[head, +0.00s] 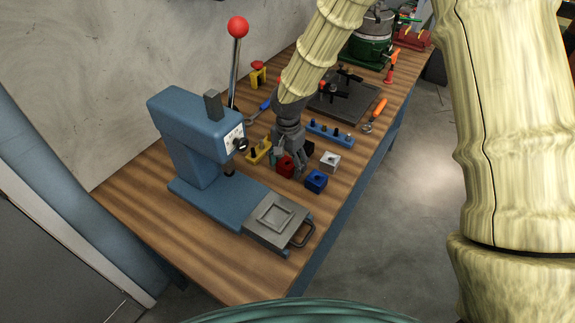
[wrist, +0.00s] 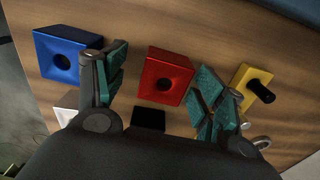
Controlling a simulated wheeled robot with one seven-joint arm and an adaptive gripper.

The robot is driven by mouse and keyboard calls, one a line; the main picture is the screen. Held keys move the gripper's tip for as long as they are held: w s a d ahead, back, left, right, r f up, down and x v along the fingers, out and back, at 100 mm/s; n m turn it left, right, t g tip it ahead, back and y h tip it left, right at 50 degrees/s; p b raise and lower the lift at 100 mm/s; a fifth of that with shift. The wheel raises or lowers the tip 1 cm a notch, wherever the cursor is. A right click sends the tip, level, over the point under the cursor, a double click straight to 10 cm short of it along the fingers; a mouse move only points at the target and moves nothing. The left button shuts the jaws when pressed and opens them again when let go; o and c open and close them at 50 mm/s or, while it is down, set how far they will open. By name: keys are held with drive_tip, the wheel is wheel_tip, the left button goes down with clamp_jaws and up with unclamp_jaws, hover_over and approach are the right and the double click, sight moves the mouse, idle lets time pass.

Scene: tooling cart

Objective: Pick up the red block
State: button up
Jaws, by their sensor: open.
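The red block (wrist: 163,77) has a round dark hole in its top and sits on the wooden bench. In the wrist view it lies between the two fingers of my gripper (wrist: 158,95), nearer the right finger. A gap shows between it and the left finger; whether the right finger touches it I cannot tell. My gripper is open, with green pads on its fingers. In the head view the red block (head: 285,166) is partly hidden by my gripper (head: 291,165), which points down at it.
A blue block (wrist: 66,55) stands left of the left finger. A yellow block with a black peg (wrist: 248,84) stands right of the right finger. A black block (wrist: 148,118) and a white block (head: 330,160) are close by. A blue press (head: 199,130) stands at the left.

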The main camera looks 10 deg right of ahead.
drive_tip(key=shift+w+f, duration=0.55)
drive_tip(key=shift+f, duration=0.15)
drive_tip(key=shift+s+r, duration=0.2)
drive_tip(key=shift+r, duration=0.05)
drive_tip(key=shift+s, duration=0.15)
drive_tip(key=shift+c, duration=1.4)
drive_tip(key=shift+w+f, duration=0.1)
drive_tip(key=shift+w, duration=0.1)
drive_tip(key=c, duration=0.7)
drive_tip(key=shift+c, duration=1.4)
